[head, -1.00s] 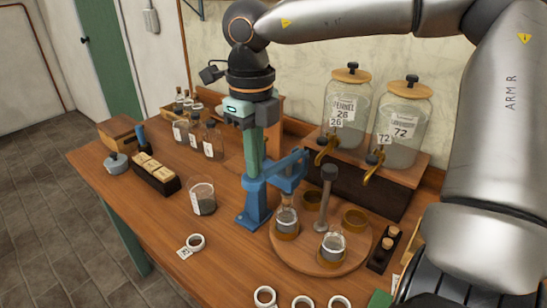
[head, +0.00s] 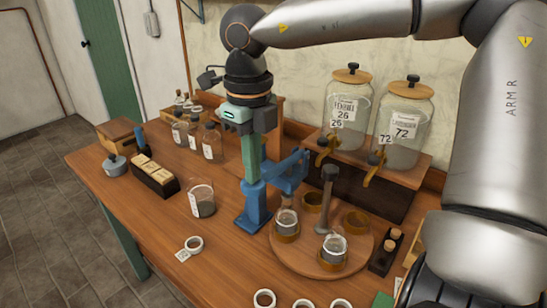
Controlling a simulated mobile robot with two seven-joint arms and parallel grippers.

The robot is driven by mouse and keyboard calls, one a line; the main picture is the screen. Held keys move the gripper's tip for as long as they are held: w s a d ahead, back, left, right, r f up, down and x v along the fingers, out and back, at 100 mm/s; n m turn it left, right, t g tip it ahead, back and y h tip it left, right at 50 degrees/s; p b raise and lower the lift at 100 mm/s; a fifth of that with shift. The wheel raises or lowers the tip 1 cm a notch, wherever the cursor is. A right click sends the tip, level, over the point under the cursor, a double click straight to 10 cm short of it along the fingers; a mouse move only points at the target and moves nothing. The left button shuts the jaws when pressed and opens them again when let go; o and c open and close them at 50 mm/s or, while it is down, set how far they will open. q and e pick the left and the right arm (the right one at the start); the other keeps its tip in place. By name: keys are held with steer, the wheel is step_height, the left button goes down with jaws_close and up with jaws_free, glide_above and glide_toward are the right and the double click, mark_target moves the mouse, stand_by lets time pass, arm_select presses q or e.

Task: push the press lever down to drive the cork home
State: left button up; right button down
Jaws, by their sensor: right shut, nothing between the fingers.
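The blue press (head: 252,205) stands on the wooden bench, with a teal upright and a blue arm reaching right over the round wooden board (head: 315,268). My right gripper (head: 250,128) is shut and empty, at the top of the teal upright. It covers that part of the press, so I cannot make out the lever or whether the gripper touches it. A small glass jar (head: 286,222) sits on the board under the press arm. A second jar (head: 333,248) sits nearer the front. I cannot tell whether a cork is in either jar. My left gripper is not in view.
Two large labelled jars (head: 346,115) with brass taps stand on a shelf behind. A dark post (head: 326,200) rises from the board. Corks (head: 389,244) sit in a dark holder at right.

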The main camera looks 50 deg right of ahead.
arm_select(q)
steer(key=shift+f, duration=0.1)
arm_select(e)
steer(key=shift+f, duration=0.1)
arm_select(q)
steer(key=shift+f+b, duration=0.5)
arm_select(e)
steer(key=shift+f, duration=0.55)
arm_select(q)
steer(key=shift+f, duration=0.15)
arm_select(e)
steer(key=shift+f, duration=0.15)
steer(key=shift+f+b, duration=0.35)
steer(key=shift+b, duration=0.15)
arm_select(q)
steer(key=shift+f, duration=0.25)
arm_select(e)
steer(key=shift+r, duration=0.1)
step_height(320, 180, up, 3)
steer(key=shift+f+p, duration=0.1)
steer(key=shift+p, duration=1.15)
arm_select(q)
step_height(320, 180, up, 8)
steer(key=p, duration=0.5)
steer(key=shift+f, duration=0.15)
arm_select(e)
step_height(320, 180, up, 7)
